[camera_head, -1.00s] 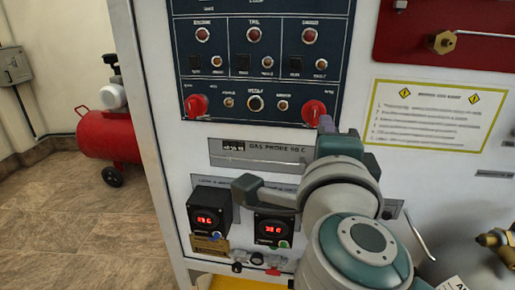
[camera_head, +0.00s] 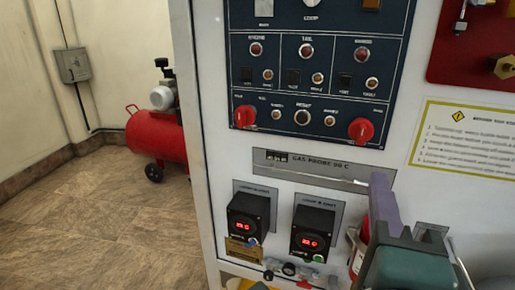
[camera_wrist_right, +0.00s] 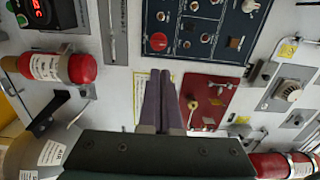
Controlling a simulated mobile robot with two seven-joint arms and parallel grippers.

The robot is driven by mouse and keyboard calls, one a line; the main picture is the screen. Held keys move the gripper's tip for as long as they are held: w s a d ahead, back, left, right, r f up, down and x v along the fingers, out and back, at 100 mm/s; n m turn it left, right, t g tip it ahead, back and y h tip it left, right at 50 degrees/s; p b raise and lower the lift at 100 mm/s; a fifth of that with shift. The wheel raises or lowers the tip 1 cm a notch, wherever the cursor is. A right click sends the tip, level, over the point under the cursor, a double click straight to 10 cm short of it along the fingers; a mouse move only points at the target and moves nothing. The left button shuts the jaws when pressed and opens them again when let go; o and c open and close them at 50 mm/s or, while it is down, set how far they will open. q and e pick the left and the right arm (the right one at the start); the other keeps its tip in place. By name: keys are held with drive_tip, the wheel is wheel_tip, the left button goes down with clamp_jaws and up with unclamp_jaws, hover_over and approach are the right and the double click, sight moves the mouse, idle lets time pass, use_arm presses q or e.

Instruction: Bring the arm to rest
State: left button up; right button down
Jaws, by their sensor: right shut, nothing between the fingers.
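My right gripper (camera_head: 380,180) is at the lower right of the head view, in front of the white trainer cabinet (camera_head: 210,190). Its purple fingers point up and the dark wrist body is cut off by the bottom edge. In the right wrist view the gripper (camera_wrist_right: 160,80) shows its two fingers side by side, shut with nothing held. The fingers face the cabinet front; whether they touch it cannot be told, but no contact shows. My left gripper is not in view.
The cabinet carries a dark switch panel (camera_head: 310,80), two red-digit displays (camera_head: 248,218) and a red panel (camera_head: 470,55). A red-capped cylinder (camera_wrist_right: 80,68) is left of the fingers in the wrist view. A red compressor (camera_head: 155,135) stands on open tiled floor (camera_head: 100,215).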

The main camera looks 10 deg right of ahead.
drive_tip(key=a+r+n+t+y+p, duration=0.2)
drive_tip(key=a+r+n+y+p, duration=0.85)
drive_tip(key=r+n+y, duration=0.4)
drive_tip(key=s+d+f+n+g+h+p, duration=0.1)
drive_tip(key=s+d+f+n+g+p, duration=0.35)
drive_tip(key=s+n+g+p, duration=0.5)
drive_tip(key=s+d+r+n+g+h+p, duration=0.2)
drive_tip(key=s+d+r+g+h+p, duration=0.15)
drive_tip(key=s+d, duration=0.3)
wheel_tip(320, 180, up, 34)
drive_tip(key=p, duration=3.5)
drive_tip(key=shift+w+d+g+h, duration=0.2)
drive_tip(key=shift+w+g+h, duration=0.1)
drive_tip(key=shift+w+g, duration=0.1)
